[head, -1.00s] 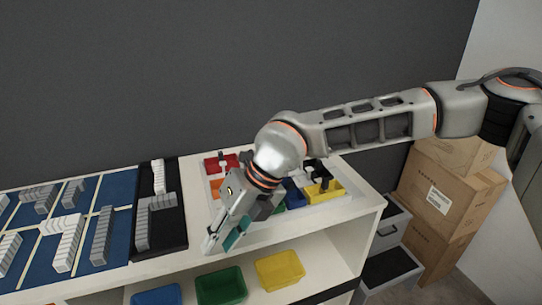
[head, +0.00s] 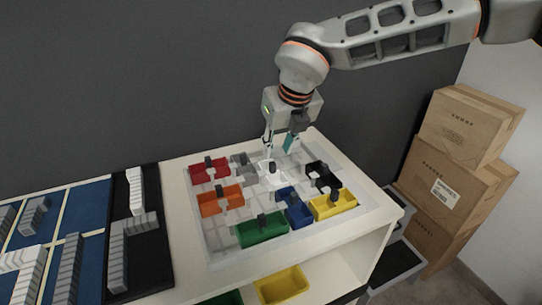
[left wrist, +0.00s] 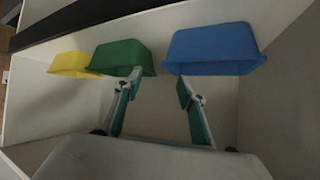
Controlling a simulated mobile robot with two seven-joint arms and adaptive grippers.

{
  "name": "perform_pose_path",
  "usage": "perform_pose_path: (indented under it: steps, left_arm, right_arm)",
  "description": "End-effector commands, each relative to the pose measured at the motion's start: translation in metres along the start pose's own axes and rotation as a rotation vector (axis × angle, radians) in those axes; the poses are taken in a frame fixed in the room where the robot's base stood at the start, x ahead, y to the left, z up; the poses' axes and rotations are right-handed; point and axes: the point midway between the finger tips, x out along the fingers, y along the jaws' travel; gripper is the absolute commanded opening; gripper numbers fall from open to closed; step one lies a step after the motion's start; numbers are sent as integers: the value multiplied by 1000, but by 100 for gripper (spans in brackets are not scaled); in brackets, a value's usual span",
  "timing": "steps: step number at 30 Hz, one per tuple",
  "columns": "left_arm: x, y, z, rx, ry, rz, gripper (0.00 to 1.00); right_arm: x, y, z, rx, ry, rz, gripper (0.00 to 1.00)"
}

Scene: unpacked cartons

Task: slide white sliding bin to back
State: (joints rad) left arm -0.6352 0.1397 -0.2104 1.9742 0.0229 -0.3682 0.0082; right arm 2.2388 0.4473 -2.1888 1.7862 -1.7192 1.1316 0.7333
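The white sliding bin (head: 271,178) sits near the middle of a pale sliding tray (head: 215,243) on the shelf top, with a dark knob on it. My right gripper (head: 279,154) points down at the back of the white bin, close to its knob. Its two fingers are apart; I cannot tell whether one touches the bin. My left gripper (left wrist: 157,88) shows in the left wrist view, open and empty, in front of the green (left wrist: 124,57) and blue (left wrist: 212,50) tubs in the lower shelf.
Around the white bin stand red (head: 210,171), orange (head: 220,200), green (head: 262,231), blue (head: 294,208), yellow (head: 333,205) and black (head: 322,177) bins. Cartons (head: 455,185) are stacked at the right. A dark wall (head: 130,80) stands behind.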

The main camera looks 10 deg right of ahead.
Motion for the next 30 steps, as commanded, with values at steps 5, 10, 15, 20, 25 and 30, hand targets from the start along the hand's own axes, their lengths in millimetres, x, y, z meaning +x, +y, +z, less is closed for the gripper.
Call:
perform_pose_path:
  steps: [5,10,15,20,25,30]
  left_arm:
    - [-5,6,18,-3,-31,8,40]
    - [-4,7,22,-2,-38,10,40]
    - [-2,4,15,1,-26,6,40]
    - [-1,3,8,1,-13,3,40]
    - [-2,2,7,1,-12,3,40]
    - [-1,3,8,1,-14,3,40]
  right_arm:
    - [27,1,-1,-2,2,0,28]
    - [52,1,-1,-2,3,1,28]
    - [67,1,-1,-1,2,2,28]
    - [71,1,0,-1,0,2,28]
    - [71,1,0,-1,1,2,28]
    - [71,1,0,-1,1,2,0]
